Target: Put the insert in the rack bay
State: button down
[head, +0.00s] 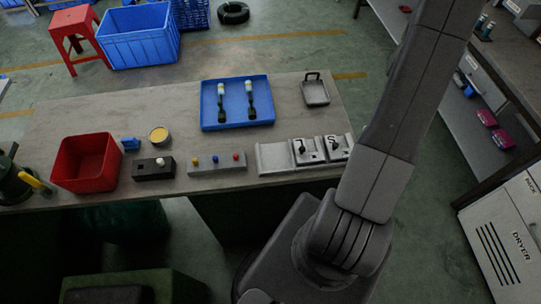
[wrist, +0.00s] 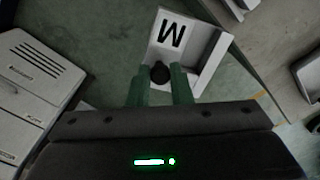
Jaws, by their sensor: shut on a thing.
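In the wrist view my gripper (wrist: 160,80) has its two green fingers shut on the black knob of a pale insert (wrist: 190,45). The insert has a flat face marked with a black letter like M and a raised wall on its right side. Grey-green floor lies behind it. In the head view a grey rack (head: 275,158) stands at the table's front right. Its left bay looks empty. The two bays right of it hold pale pieces with black knobs and dark letters (head: 308,150). My arm passes close by the rack's right end. My gripper is outside the head view.
On the table are a blue tray (head: 208,112) with two dark-handled parts, a red bin (head: 85,162), a button strip (head: 217,163), a black switch box (head: 153,168) and a grey handled piece (head: 316,90). A white dryer (head: 507,240) stands at the right.

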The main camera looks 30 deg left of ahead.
aim_at(276, 157)
jog(key=l+u, duration=0.15)
jog(key=u, duration=0.25)
jog(key=i+l+u, duration=0.1)
jog(key=l+u, duration=0.15)
jog(key=u, duration=0.15)
jog(key=l+u, duration=0.2)
jog(key=u, duration=0.2)
jog(key=l+u, duration=0.2)
jog(key=u, duration=0.25)
jog(key=l+u, duration=0.2)
jog(key=u, duration=0.2)
jog(key=i+j+u, duration=0.1)
jog(key=j+u, duration=0.4)
